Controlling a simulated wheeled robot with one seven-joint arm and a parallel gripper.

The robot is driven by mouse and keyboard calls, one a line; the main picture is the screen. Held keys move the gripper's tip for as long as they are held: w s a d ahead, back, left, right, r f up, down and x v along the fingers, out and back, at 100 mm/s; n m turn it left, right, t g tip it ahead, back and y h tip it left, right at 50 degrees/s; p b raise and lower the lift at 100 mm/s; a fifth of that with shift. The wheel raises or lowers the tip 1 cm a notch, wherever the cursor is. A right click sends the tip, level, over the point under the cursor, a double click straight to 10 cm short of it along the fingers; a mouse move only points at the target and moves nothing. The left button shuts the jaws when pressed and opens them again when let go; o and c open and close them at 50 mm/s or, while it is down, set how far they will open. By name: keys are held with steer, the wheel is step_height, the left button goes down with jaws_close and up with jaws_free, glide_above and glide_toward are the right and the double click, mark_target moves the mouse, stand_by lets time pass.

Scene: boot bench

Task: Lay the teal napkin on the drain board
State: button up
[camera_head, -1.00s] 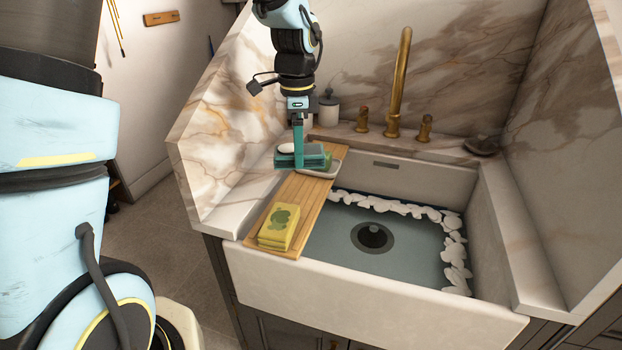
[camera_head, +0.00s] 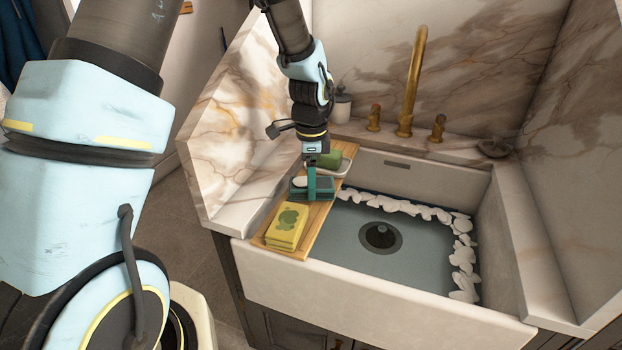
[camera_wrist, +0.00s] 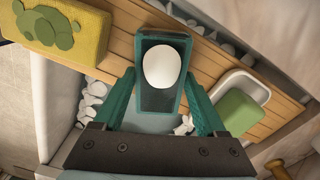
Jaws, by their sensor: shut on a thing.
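The teal napkin (camera_head: 299,194) is a thick, dark teal folded block with a white oval on top. My gripper (camera_head: 311,187) is shut on it; in the wrist view the napkin (camera_wrist: 158,101) lies between the two teal fingers. It is over the middle of the wooden drain board (camera_head: 317,218), roughly level. I cannot tell whether its underside touches the board. The board lies along the left side of the sink. The far part of the napkin is partly hidden by the fingers in the head view.
A yellow folded stack with a green pattern (camera_head: 287,227) lies on the near end of the board. A green block (camera_head: 331,159) in a white dish (camera_head: 343,170) is at the far end. The sink basin (camera_head: 410,240) holds water and white pieces. A brass faucet (camera_head: 411,90) stands behind.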

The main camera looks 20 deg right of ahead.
steer(key=o, duration=1.4)
steer(key=shift+f, duration=0.1)
step_height(320, 180, up, 12)
steer(key=shift+r+b, duration=0.15)
steer(key=shift+b, duration=0.4)
